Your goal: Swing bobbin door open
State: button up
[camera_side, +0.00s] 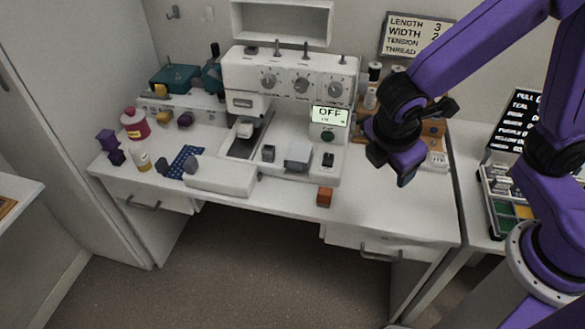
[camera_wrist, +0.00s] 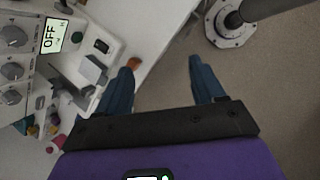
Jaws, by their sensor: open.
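The white sewing machine (camera_side: 290,75) stands on the desk, its display reading OFF. A light grey raised block (camera_side: 298,155) sits on the front of its base; it also shows in the wrist view (camera_wrist: 92,70). I cannot tell for sure whether this is the bobbin door or how far any door is open. My gripper (camera_side: 403,178) is to the right of the machine, above the desk, apart from it. In the wrist view, my gripper's (camera_wrist: 163,62) blue fingers are spread with nothing between them, and the machine lies to their left.
A white separate piece (camera_side: 222,177), blue dotted cloth (camera_side: 184,161) and a bottle (camera_side: 143,160) are on the left. Thread spools (camera_side: 370,95) stand behind my gripper. The desk's front right (camera_side: 395,218) is clear.

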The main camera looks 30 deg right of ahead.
jog(key=w+a+f+n+t+h, duration=0.35)
jog(key=w+a+f, duration=0.25)
jog(key=w+a, duration=0.2)
jog(key=n+t+h, duration=0.2)
jog(key=n+t, duration=0.2)
jog(key=n, duration=0.2)
send_near(294, 166)
jog(key=x, duration=0.8)
jog(key=shift+w+f, duration=0.1)
grip_shut()
jog(key=shift+y, duration=0.25)
